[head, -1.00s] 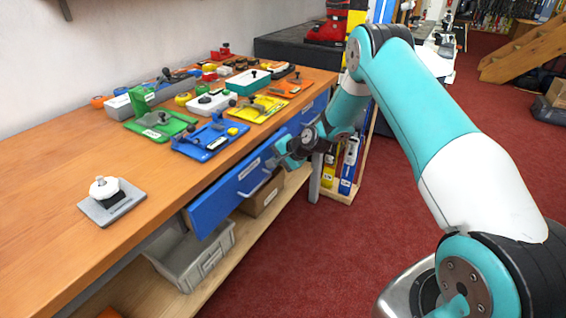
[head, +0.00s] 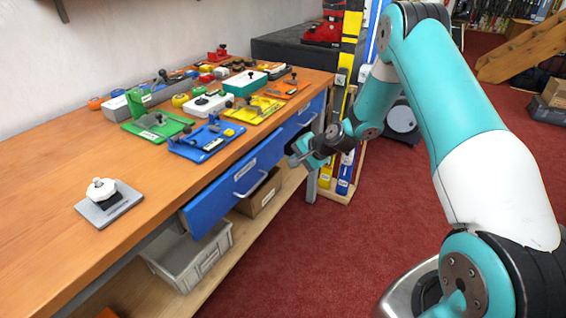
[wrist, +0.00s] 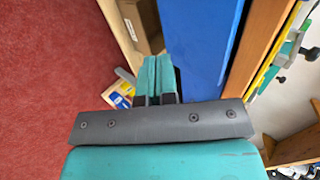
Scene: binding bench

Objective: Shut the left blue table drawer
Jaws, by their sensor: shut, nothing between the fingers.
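The left blue drawer (head: 232,190) sits under the workbench top, with a pale handle (head: 250,186) and a small label on its front. My gripper (head: 293,160) is shut and empty, out in front of the bench near the right end of this drawer. In the wrist view the shut fingers (wrist: 158,62) point along a blue drawer front (wrist: 203,45). I cannot tell from the wrist view how far apart they are.
A second blue drawer (head: 307,117) is to the right. The wooden bench top (head: 50,210) bears coloured fixtures and a grey plate with a white knob (head: 101,190). A grey bin (head: 190,260) and a cardboard box (head: 260,192) stand on the shelf below. Red carpet in front is clear.

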